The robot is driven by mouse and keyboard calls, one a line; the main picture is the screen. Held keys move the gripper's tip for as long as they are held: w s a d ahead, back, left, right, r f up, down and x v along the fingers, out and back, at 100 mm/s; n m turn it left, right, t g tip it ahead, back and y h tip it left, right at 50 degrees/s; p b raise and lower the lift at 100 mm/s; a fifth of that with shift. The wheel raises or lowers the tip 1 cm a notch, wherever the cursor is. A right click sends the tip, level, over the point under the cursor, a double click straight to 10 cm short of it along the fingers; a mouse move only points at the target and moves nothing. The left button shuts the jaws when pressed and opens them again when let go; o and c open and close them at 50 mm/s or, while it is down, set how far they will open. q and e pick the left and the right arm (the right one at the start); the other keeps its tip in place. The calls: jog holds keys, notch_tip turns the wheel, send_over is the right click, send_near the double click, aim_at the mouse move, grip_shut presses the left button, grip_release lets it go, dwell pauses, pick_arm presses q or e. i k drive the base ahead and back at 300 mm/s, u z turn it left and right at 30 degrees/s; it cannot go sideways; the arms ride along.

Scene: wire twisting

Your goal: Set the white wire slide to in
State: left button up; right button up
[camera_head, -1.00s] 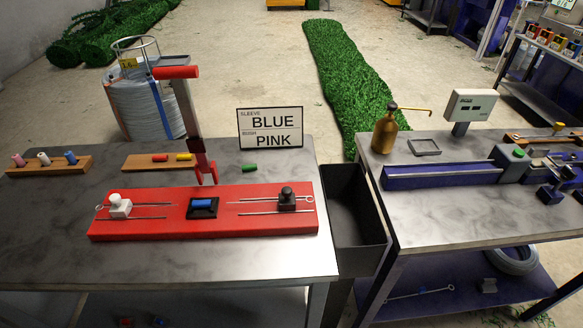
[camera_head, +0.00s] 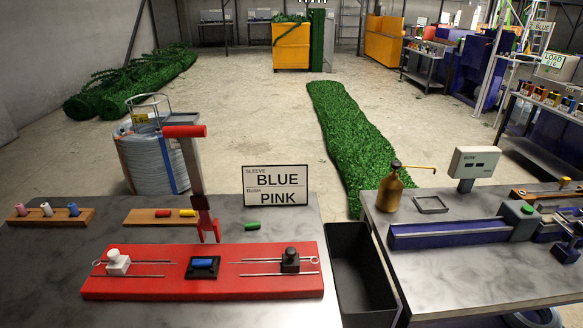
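The white wire slide (camera_head: 118,262) is a white block with a round knob on the left part of the red base (camera_head: 205,285). It stands near the left end of its thin rails, apart from the middle block, with a wire loop beside it. The dark wire slide (camera_head: 290,261) stands on the right part of the base. Between them, a blue sleeve (camera_head: 205,263) lies on a small black block (camera_head: 201,271). A red-handled lever (camera_head: 190,165) rises behind the middle block. Neither of my grippers is in view.
A sign (camera_head: 276,186) reads SLEEVE BLUE, BUSH PINK. Wooden racks with bushes (camera_head: 50,215) and sleeves (camera_head: 162,216) stand behind the base; a green sleeve (camera_head: 252,226) lies on the table. A dark bin (camera_head: 360,270) separates this table from the right one (camera_head: 460,278).

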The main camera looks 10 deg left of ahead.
aim_at(118, 264)
jog(key=u, duration=0.6)
jog(key=k, duration=0.45)
jog(key=u, duration=0.85)
jog(key=i, duration=0.5)
